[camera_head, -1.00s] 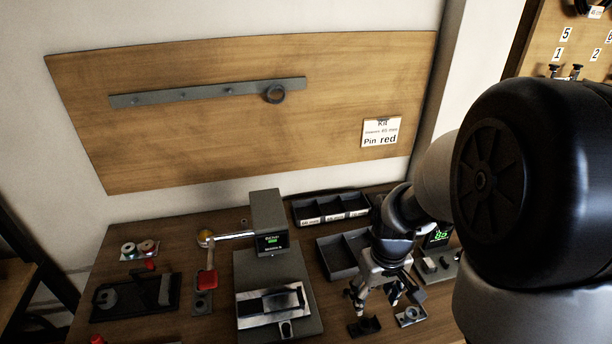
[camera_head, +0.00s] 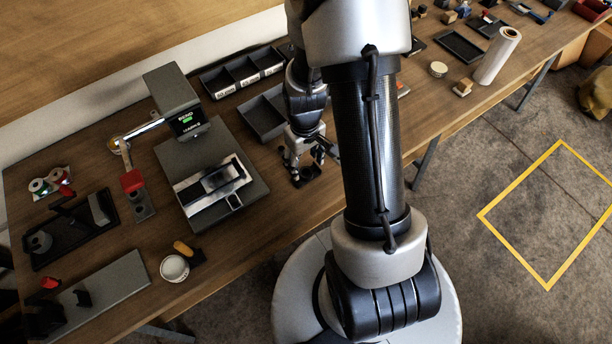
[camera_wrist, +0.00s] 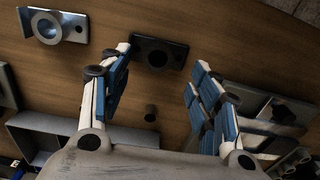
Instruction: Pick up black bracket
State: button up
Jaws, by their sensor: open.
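The black bracket (camera_wrist: 157,54) is a small dark plate with a round hole, flat on the wooden table. In the wrist view it lies at the top middle, just beyond and between the fingertips. My gripper (camera_wrist: 161,62) is open and empty, its blue-padded fingers spread left and right. In the head view my gripper (camera_head: 305,160) points down over the table, and the bracket (camera_head: 306,175) shows as a dark shape just under the fingertips. Whether a finger touches it I cannot tell.
A silver bracket (camera_wrist: 48,25) with a round ring lies left of the black one. A grey tray (camera_head: 262,118) stands behind my gripper. A device with a green display (camera_head: 187,119) and grey base stands to the left. The table's front edge is close by.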

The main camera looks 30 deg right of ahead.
aim_at(305, 175)
jog(key=f+b, duration=0.1)
jog(key=f, duration=0.1)
jog(key=f+b, duration=0.1)
jog(key=f, duration=0.2)
jog(key=shift+w+d+f, duration=0.15)
jog(key=shift+w+f, duration=0.05)
jog(key=shift+r, duration=0.1)
jog(key=shift+c, duration=0.4)
jog(key=c, duration=1.2)
jog(key=shift+o, duration=0.2)
jog(key=shift+r, duration=0.1)
